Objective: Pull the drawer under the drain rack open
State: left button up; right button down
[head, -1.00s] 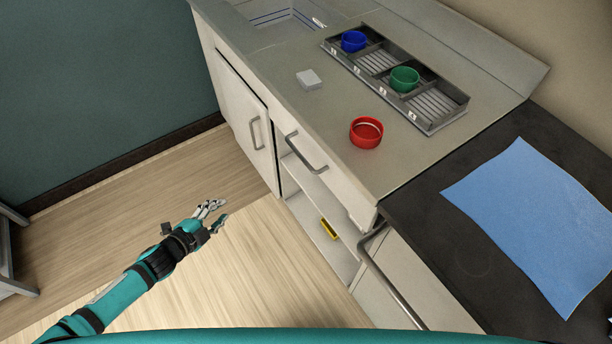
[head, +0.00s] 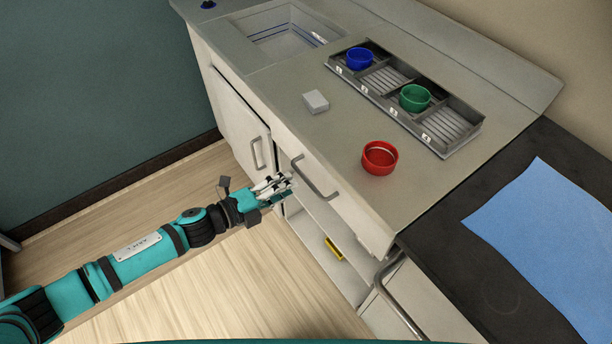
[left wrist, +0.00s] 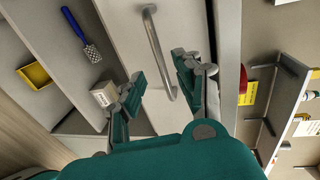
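The drain rack (head: 437,137) is a long dark grey tray with numbered compartments on the counter. Below the counter edge is a pale drawer front (head: 345,207) with a curved metal bar handle (head: 316,180). The drawer looks shut. My left gripper (head: 284,184) is just left of the handle, its fingers pointing at it. In the left wrist view my left gripper (left wrist: 160,68) is open, and the handle (left wrist: 157,50) shows upright between and beyond its fingers. I cannot tell whether they touch. My right gripper is not in view.
A blue cup (head: 359,58) and a green cup (head: 414,98) sit in the rack. A red bowl (head: 380,158) and a white block (head: 316,101) are on the counter. An open shelf below holds a yellow tray (left wrist: 35,75) and a blue-handled brush (left wrist: 76,27).

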aim_at(306, 178)
pick_arm(q)
jog(key=x, duration=0.6)
jog(key=shift+w+d, duration=0.15)
jog(key=shift+d, duration=0.15)
grip_shut()
jog(key=shift+f, duration=0.1)
